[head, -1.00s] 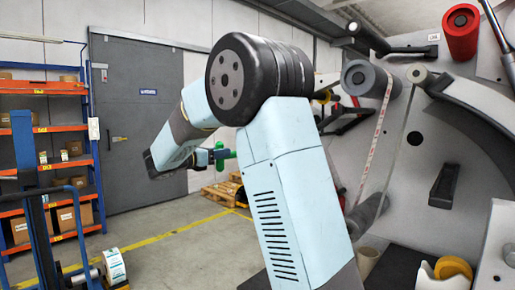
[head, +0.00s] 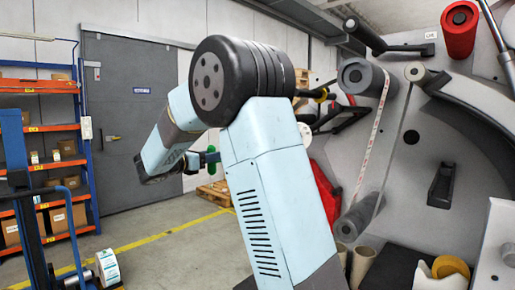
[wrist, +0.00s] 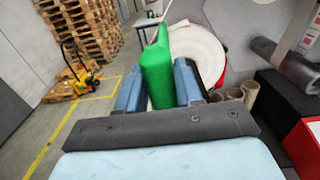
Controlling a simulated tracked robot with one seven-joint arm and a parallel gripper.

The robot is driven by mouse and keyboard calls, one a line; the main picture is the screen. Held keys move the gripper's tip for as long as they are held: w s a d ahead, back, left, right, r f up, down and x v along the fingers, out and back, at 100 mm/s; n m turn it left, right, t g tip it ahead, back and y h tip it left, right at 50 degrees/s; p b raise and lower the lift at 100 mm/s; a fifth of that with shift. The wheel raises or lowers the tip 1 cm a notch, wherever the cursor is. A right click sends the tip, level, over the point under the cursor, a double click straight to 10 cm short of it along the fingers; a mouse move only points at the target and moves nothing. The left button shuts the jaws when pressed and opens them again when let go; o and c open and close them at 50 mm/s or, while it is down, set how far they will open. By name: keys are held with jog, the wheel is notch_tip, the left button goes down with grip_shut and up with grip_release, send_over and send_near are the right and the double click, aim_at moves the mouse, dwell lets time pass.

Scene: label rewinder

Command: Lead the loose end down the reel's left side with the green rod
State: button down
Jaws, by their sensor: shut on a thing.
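My gripper (wrist: 160,88) is shut on the green rod (wrist: 157,68), whose thick green part stands up between the blue fingers in the wrist view. The green rod (head: 212,166) also shows in the head view, left of my arm and apart from the machine. A large white reel (wrist: 200,48) with a red edge is just behind the rod in the wrist view, partly covered by it. I cannot tell whether they touch. In the head view my arm hides most of the reel's place. A printed strip (head: 373,140) runs between the machine's rollers; I cannot make out its loose end.
The machine's grey panel (head: 405,190) fills the right, with an upper grey roll (head: 358,76), a lower grey roller (head: 357,217) and a red roll (head: 460,28). Cardboard tubes (wrist: 249,92) stand right of my gripper. Pallets (wrist: 85,25) and open floor lie left.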

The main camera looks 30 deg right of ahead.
jog(key=shift+w+r, duration=0.1)
jog(key=shift+r, duration=0.1)
jog(key=shift+w+a+r, duration=0.1)
jog(key=shift+w+r, duration=0.05)
jog(key=shift+r, duration=0.35)
jog(key=shift+w+a+r, duration=0.1)
jog(key=shift+w+r, duration=0.05)
jog(key=shift+r, duration=0.3)
jog(key=v, duration=2.9)
jog(key=shift+w+r, duration=0.2)
jog(key=shift+r, duration=0.1)
